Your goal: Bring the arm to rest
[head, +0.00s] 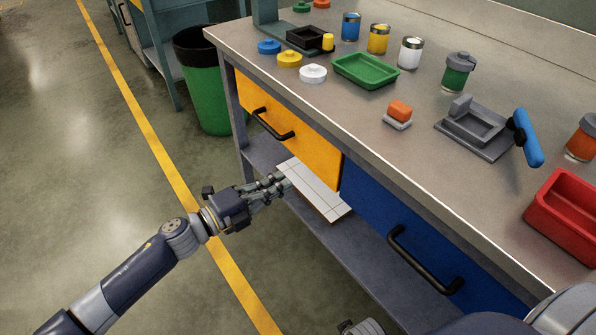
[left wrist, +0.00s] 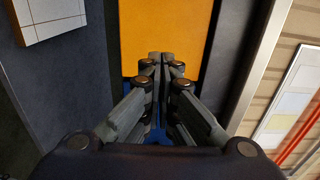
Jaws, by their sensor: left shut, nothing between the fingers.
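My left gripper (head: 270,188) reaches in from the left, in front of the workbench and just below the yellow drawer (head: 290,130). In the left wrist view its fingers (left wrist: 160,62) are closed together with nothing between them, and the yellow drawer front (left wrist: 190,30) is behind the fingertips. In the head view the fingertips overlap the near edge of a white tiled board (head: 318,192) on the lower shelf. I cannot tell from this view whether they touch it. My right gripper is not clearly visible.
The blue drawer (head: 400,240) is right of the yellow one; both look shut. A green bin (head: 208,95) stands left of the bench. The benchtop holds a green tray (head: 366,71), a red bin (head: 570,210), several cans and a grey fixture (head: 475,128). The floor at left is clear.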

